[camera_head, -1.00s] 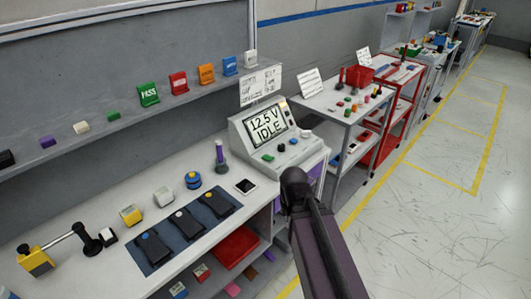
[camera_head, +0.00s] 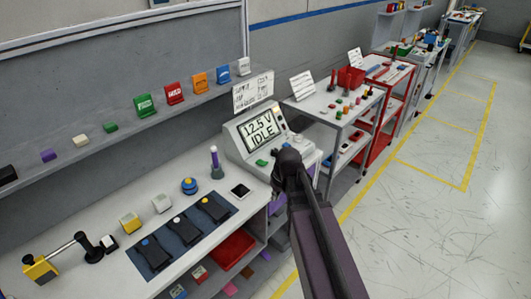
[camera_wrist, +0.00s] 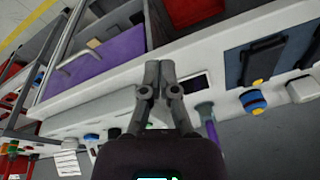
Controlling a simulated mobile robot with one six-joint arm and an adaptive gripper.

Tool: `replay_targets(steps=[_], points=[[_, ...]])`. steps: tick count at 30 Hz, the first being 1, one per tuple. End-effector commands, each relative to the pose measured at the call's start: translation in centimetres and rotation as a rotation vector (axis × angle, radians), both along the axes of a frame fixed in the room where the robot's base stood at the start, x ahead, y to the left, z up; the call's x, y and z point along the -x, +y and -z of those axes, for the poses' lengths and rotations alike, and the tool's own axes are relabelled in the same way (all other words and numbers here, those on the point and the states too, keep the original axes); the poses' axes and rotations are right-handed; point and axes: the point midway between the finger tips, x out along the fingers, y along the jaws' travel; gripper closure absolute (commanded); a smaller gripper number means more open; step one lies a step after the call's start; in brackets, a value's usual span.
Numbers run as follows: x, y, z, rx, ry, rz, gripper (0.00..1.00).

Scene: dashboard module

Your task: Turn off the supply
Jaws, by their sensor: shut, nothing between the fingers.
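The supply is a grey sloped box (camera_head: 236,140) on the bench in the head view. Its lit display (camera_head: 262,131) reads "12.5 V IDLE". A green control (camera_head: 261,163) shows on its lower front. My dark arm end covers part of the control panel beside it, so some controls are hidden. In the wrist view my gripper (camera_wrist: 160,68) is shut and empty, its two fingers together over the pale bench edge. The fingertips are hidden in the head view. I cannot tell whether they touch anything.
Left of the supply are a purple-handled tool in a holder (camera_head: 215,160), a dark-screened square (camera_head: 241,190) and a blue mat (camera_head: 165,228) with black devices. A shelf with coloured blocks runs behind. A white cart (camera_head: 325,105) stands to the right. The right floor is clear.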

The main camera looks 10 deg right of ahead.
Motion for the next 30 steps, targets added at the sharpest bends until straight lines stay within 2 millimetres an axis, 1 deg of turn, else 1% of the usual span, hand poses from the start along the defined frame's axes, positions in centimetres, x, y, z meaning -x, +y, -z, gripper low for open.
replay_targets(steps=[1,6,9,13,16,19,30], points=[[-2.2,-0.3,-2.2,-0.017,-0.033,-0.034,1.0],[-7.8,-1.1,-6.2,-0.064,-0.17,-0.164,1.0],[-10.7,-1.8,-8.4,-0.078,-0.25,-0.229,1.0],[-13.6,-2.6,-10.6,-0.085,-0.335,-0.291,1.0],[-15.0,-3.1,-11.6,-0.085,-0.38,-0.322,1.0],[-15.8,-3.3,-12.2,-0.083,-0.405,-0.34,1.0],[-16.0,-3.5,-12.2,-0.083,-0.417,-0.347,1.0]])
